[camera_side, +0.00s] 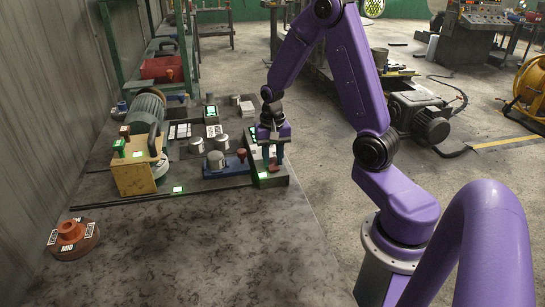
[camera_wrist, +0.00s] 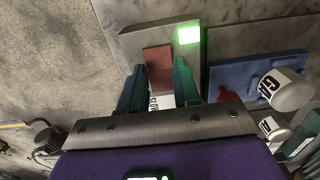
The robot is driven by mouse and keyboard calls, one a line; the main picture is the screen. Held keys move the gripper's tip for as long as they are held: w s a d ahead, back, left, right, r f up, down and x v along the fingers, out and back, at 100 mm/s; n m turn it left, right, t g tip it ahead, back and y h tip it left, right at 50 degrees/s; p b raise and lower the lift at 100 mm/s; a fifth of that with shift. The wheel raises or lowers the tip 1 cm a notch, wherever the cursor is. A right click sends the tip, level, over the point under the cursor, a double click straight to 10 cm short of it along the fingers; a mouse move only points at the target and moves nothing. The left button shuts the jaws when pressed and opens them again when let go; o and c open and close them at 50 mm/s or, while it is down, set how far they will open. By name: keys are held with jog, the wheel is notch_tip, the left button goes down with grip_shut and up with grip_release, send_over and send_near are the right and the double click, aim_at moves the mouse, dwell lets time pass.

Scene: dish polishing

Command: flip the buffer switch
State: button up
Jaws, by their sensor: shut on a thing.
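My gripper (camera_side: 272,155) is low over a grey box (camera_side: 270,180) with green-lit tags, right of the buffer in the side view. In the wrist view its two teal fingers (camera_wrist: 159,68) are shut on a reddish-brown block (camera_wrist: 158,54), which looks like the switch lever on that grey box. A white label with partly hidden letters (camera_wrist: 160,101) shows between the fingers. The fingers hide the block's sides, so I cannot tell its exact switch position.
A blue block (camera_side: 226,166) with a red knob and metal cups lies close left of my gripper; it also shows in the wrist view (camera_wrist: 240,78). A reddish round flanged part (camera_side: 73,238) lies at the front left.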

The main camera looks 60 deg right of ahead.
aim_at(272, 162)
jog(key=o, duration=1.1)
jog(key=shift+c, duration=0.2)
jog(key=shift+r, duration=0.1)
notch_tip(272, 162, up, 17)
jog(key=shift+w+d+r, duration=0.15)
jog(key=shift+w+d, duration=0.05)
jog(key=s+a+f+n, duration=0.1)
jog(key=s+a+n, duration=0.35)
jog(key=a, duration=0.25)
jog(key=s+a+f+n, duration=0.2)
jog(key=s+a+n, duration=0.2)
jog(key=a+n, duration=0.3)
jog(key=s+a+f+n, duration=0.1)
jog(key=s+a+n, duration=0.1)
jog(key=s+n, duration=0.3)
jog(key=s+a+f+n, duration=0.2)
jog(key=s+n, duration=0.3)
jog(key=s, duration=0.4)
jog(key=shift+s+a+f, duration=0.2)
jog(key=shift+s+a, duration=0.2)
